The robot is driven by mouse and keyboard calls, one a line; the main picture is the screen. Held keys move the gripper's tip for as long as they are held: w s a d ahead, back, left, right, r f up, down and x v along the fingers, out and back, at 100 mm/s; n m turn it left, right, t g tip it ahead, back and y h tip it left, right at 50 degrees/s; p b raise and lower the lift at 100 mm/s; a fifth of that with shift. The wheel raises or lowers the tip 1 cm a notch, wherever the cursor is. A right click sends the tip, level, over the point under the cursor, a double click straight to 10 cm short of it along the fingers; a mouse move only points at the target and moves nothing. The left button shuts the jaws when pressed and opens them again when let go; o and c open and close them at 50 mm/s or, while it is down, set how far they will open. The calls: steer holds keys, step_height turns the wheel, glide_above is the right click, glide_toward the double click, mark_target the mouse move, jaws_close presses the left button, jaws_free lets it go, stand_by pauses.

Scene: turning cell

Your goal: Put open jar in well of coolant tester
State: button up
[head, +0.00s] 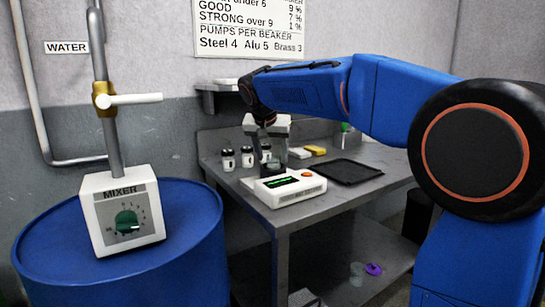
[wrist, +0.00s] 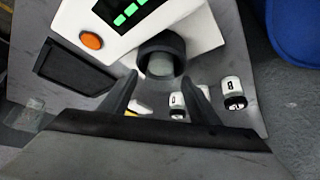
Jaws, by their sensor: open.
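The coolant tester (head: 290,190) is a white box with a green-lit display and an orange button, standing on the grey bench. Its dark round well (wrist: 162,48) shows in the wrist view, with a pale grey round shape (wrist: 160,65) inside. I cannot tell whether that is an open jar seated in the well or the well's floor. My gripper (head: 270,152) points down over the well end of the tester. In the wrist view my gripper (wrist: 160,77) is open, its fingers apart on either side of the well's near edge, with nothing seen held between them.
Small white jars with dark lids (head: 228,160) stand on the bench left of the tester; labelled ones (wrist: 233,90) show in the wrist view. A black tray (head: 346,172) lies to the right. A yellow item (head: 315,150) lies behind. A blue drum (head: 60,270) bears the mixer (head: 122,210).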

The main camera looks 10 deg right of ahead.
steer(key=v, duration=1.1)
steer(key=s+d+f+n+y, duration=0.1)
steer(key=s+d+f, duration=0.4)
steer(key=s+f, duration=1.1)
steer(key=s+d+f+n+g+y, duration=0.1)
steer(key=s+d+f+n, duration=0.3)
steer(key=s+f, duration=1.2)
steer(key=s+d+y, duration=0.1)
steer(key=s, duration=0.4)
steer(key=shift+d+f, duration=0.2)
steer(key=shift+d, duration=0.05)
steer(key=shift+s, duration=0.1)
